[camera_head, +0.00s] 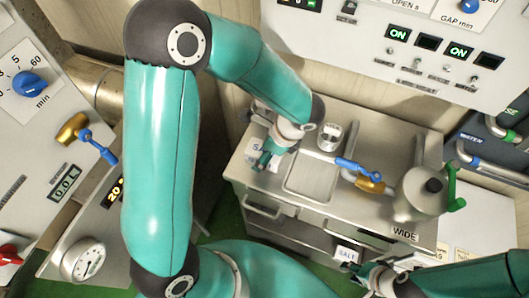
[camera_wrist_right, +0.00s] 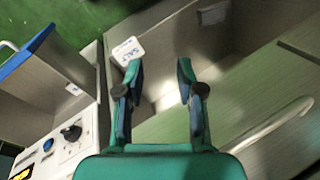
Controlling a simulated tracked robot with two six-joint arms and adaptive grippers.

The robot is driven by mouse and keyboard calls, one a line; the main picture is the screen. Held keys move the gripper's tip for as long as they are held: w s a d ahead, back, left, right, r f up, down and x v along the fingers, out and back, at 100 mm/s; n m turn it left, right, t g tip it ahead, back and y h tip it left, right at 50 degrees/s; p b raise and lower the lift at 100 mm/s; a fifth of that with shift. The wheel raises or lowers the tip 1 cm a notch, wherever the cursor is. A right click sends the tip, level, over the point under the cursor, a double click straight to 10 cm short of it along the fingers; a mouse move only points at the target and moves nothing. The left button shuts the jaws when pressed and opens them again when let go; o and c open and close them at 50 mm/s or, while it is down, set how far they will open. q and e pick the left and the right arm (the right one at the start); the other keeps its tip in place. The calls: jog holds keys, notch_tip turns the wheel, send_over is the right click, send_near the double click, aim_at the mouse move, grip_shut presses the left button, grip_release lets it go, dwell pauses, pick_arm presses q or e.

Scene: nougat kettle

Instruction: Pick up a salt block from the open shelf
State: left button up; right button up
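A white block or label marked SALT (camera_head: 347,254) shows low under the counter, at the open shelf. In the right wrist view, a white piece with SALT lettering (camera_wrist_right: 127,50) lies beyond my left-hand fingertip, off to the side of the finger gap. My right gripper (camera_wrist_right: 158,76) is open, with nothing between its fingers. In the head view my right gripper (camera_head: 370,274) is just right of and below the SALT piece. My left gripper (camera_head: 268,158) is over the counter's left end, beside a partly hidden white piece lettered SA (camera_head: 254,148); its finger opening is unclear.
The steel counter (camera_head: 310,205) holds a small round container (camera_head: 329,136) and a grinder-like vessel with a green crank (camera_head: 425,190). A blue-handled valve (camera_head: 360,170) stands between. Drawer handles (camera_head: 262,212) project at the counter's front. A control panel (camera_head: 425,45) stands behind.

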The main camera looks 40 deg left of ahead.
pick_arm(q)
jog(key=shift+f+b, duration=0.2)
jog(key=shift+b, duration=0.1)
dwell(0.4)
grip_shut()
dwell(0.6)
